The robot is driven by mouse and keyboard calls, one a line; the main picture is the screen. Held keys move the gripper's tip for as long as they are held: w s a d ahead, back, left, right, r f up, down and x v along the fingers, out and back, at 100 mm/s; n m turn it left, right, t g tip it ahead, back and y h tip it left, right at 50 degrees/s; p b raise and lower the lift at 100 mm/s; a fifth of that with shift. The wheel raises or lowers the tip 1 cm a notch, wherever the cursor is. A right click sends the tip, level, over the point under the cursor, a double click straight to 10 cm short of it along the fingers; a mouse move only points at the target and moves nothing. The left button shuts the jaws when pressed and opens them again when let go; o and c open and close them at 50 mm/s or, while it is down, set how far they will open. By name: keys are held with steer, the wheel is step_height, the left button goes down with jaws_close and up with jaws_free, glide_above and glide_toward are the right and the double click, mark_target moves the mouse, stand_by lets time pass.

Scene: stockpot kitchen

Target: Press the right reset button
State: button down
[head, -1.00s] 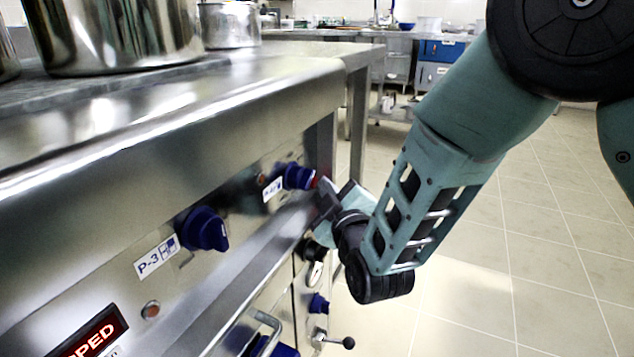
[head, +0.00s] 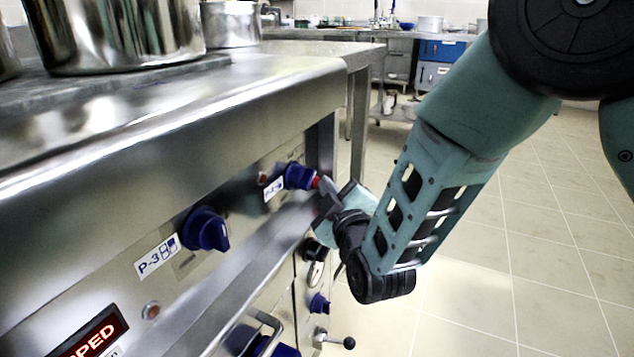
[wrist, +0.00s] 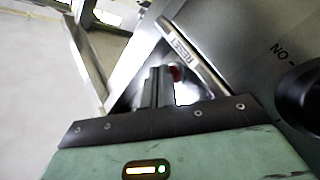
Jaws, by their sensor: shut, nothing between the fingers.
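The right reset button is a small red button on the stove's front panel. A bit of its red (head: 316,181) shows in the head view, just right of the far blue knob. In the wrist view the red button (wrist: 175,73) shows beside my fingertips, below a plate lettered RESET (wrist: 181,48). My gripper (head: 325,192) is shut and empty, its tips at the panel close to the button. It also shows in the wrist view (wrist: 160,72). The tips partly hide the button, and I cannot tell whether they touch it.
The steel stove (head: 200,120) fills the left, with blue knobs (head: 205,229), a P-3 label (head: 157,256) and a lit red display (head: 92,333) on its front. Large pots (head: 115,35) stand on top. A lever with a black ball (head: 349,343) sticks out low. Tiled floor at right is clear.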

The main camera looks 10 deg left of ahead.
steer(key=shift+s+a+f, duration=0.1)
steer(key=shift+s+a, duration=0.05)
steer(key=shift+s, duration=0.1)
steer(key=shift+s+d, duration=0.25)
steer(key=shift+d, duration=0.65)
steer(key=shift+s+d, duration=0.25)
steer(key=shift+d, duration=0.65)
steer(key=shift+s+d, duration=0.25)
steer(key=shift+d, duration=0.65)
steer(key=s+d+m+g+h+p, duration=0.1)
steer(key=s+d+m+g+h, duration=0.1)
steer(key=s+d+g, duration=0.5)
steer(key=s+d+m+g+h+p, duration=0.1)
steer(key=s+m+g+h, duration=0.2)
steer(key=s, duration=0.9)
steer(key=s+d+m+g+h+p, duration=0.15)
steer(key=s+d+g, duration=0.25)
steer(key=s+g, duration=0.4)
step_height(320, 180, up, 39)
steer(key=s+d+p, duration=0.1)
steer(key=s+p, duration=0.1)
steer(key=p, duration=3.5)
steer(key=shift+t+p, duration=0.3)
steer(key=shift+t, duration=0.1)
